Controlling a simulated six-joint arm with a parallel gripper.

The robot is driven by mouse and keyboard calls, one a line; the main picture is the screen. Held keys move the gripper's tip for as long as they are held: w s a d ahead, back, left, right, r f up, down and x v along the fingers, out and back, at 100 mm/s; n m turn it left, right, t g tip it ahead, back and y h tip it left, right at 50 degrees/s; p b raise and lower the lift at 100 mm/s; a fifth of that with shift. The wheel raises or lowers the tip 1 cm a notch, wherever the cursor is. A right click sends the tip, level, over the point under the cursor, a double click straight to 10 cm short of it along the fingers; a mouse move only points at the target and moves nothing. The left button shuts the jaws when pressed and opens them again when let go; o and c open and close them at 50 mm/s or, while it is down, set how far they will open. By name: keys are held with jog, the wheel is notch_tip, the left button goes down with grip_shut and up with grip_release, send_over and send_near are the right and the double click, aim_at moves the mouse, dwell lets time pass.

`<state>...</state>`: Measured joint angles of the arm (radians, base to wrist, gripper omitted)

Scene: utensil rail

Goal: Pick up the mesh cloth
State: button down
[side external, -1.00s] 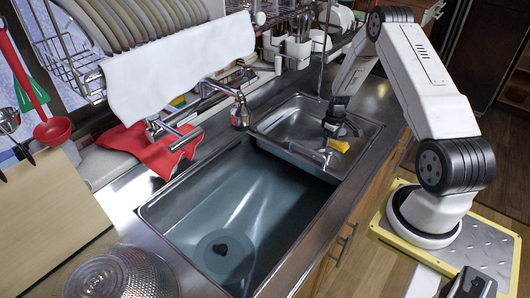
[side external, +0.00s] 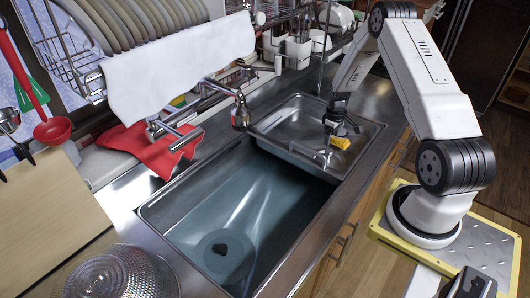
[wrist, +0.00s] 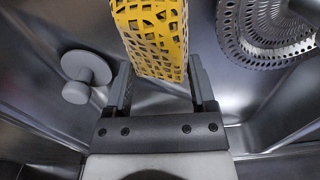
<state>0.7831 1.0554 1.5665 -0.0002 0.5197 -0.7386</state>
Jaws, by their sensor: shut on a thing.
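The yellow mesh cloth (wrist: 153,38) is held between the two fingers of my gripper (wrist: 158,88) in the wrist view. It has a pattern of cut-out holes and extends up past the top edge of that view. In the side external view the cloth (side external: 340,142) shows as a small yellow piece just below my gripper (side external: 338,130). My gripper is over the small sink basin and is shut on the cloth. Part of the cloth is hidden by the gripper in the side external view.
The small basin (side external: 288,108) surrounds the gripper with metal walls. A perforated metal strainer (wrist: 262,30) and a grey knobbed stopper (wrist: 86,75) are close by in the wrist view. The large basin (side external: 215,240) is to the left. A faucet (side external: 240,112) stands behind.

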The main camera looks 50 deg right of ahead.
jog(key=s+a+r, duration=0.8)
jog(key=s+r, duration=0.3)
jog(key=shift+a+r, duration=0.2)
jog(key=shift+r, duration=0.05)
jog(key=shift+s, duration=0.1)
jog(key=shift+r, duration=0.1)
dwell(0.7)
